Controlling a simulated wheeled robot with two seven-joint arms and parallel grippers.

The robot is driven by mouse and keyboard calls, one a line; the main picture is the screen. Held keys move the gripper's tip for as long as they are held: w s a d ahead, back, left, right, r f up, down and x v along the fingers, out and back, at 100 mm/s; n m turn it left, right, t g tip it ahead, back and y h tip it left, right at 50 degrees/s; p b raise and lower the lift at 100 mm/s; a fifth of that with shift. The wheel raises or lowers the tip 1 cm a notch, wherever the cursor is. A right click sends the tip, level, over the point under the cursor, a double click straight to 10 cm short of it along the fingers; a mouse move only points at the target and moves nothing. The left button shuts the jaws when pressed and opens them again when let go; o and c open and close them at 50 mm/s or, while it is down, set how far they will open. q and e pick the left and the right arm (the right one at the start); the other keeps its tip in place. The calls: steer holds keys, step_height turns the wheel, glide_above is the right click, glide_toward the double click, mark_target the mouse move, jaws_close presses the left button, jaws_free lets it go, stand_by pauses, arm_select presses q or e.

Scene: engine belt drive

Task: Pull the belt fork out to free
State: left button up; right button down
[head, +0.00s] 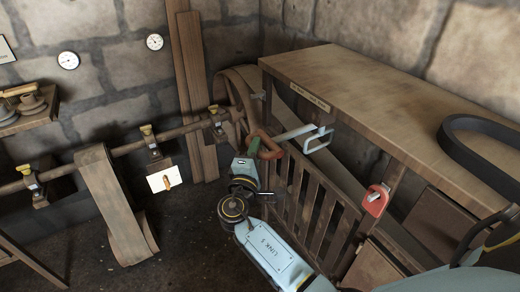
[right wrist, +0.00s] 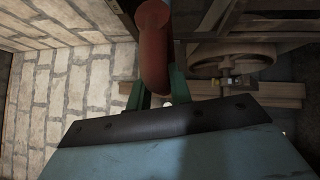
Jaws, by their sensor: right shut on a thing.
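The belt fork shows in the head view as a pale blue bar with a forked end (head: 316,138) and a red handle (head: 268,148). It sits beside the large wooden wheel, in front of the bench's slatted side. My right gripper (head: 254,147), with green fingers, is at the handle and shut on it. In the right wrist view the red handle (right wrist: 153,45) stands between the green fingers (right wrist: 158,92); the fork's end is not seen there. My left gripper is not in view.
A wooden bench (head: 345,75) with a slatted guard (head: 310,200) stands right. A line shaft (head: 120,148) carries a hanging belt (head: 112,205). A wheel (head: 235,95) stands behind the gripper. A black belt (head: 470,145) lies on top.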

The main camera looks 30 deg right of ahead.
steer(key=c, duration=1.3)
jaws_free()
steer(key=shift+a, duration=0.35)
steer(key=shift+d, duration=0.1)
steer(key=v, duration=1.3)
steer(key=shift+s+f+b, duration=0.1)
steer(key=shift+s+b, duration=0.1)
steer(key=shift+b, duration=0.15)
